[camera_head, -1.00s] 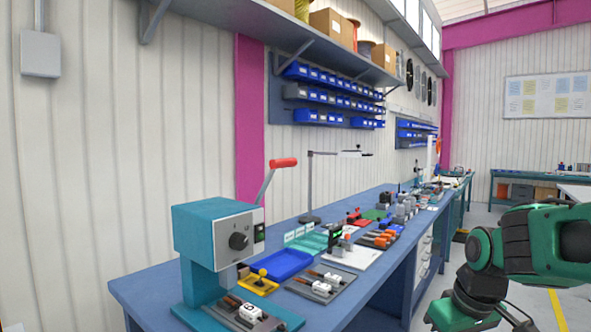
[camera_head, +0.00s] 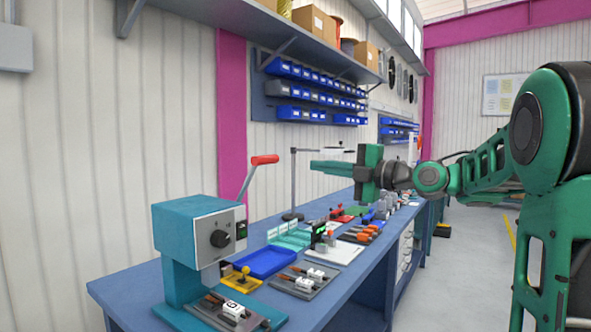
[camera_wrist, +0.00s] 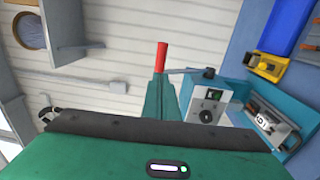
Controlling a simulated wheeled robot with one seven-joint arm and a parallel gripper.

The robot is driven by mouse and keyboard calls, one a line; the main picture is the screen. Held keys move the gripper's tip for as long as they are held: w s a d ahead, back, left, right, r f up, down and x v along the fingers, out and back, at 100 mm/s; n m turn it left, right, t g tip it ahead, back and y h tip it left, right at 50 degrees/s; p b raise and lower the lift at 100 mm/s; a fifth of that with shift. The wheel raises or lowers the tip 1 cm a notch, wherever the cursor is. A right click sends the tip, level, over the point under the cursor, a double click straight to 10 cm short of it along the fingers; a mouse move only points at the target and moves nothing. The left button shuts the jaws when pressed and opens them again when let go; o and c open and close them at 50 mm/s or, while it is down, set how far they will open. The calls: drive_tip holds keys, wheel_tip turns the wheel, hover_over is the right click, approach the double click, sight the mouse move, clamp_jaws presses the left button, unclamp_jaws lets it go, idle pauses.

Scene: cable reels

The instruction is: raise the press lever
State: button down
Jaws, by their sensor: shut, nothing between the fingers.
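The press (camera_head: 196,238) is a teal box with a grey front and black knob, on a column at the near left of the bench. Its lever (camera_head: 245,185) rises from the right side, leaning right, with a red grip (camera_head: 265,160) at the top. My gripper (camera_head: 314,168) is shut and empty, pointing left, right of the grip and at about its height in the picture. In the wrist view the red grip (camera_wrist: 161,57) shows just beyond my fingertips (camera_wrist: 158,80), and the press (camera_wrist: 205,103) lies to the right. I cannot tell whether they touch.
The blue bench (camera_head: 125,290) carries a blue tray (camera_head: 268,262), a yellow fixture (camera_head: 241,279) and a grey plate with connectors (camera_head: 303,281) beside the press. A shelf (camera_head: 260,28) with boxes and blue bins (camera_head: 310,90) hang on the wall behind.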

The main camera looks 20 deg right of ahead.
sight(271, 159)
drive_tip(key=x, duration=1.3)
drive_tip(key=shift+w+a, duration=0.1)
drive_tip(key=shift+w, duration=0.05)
drive_tip(key=w+a+r, duration=0.4)
drive_tip(key=w+r, duration=0.1)
drive_tip(key=shift+w+a, duration=0.15)
drive_tip(key=shift+w, duration=0.05)
drive_tip(key=shift+a, duration=0.1)
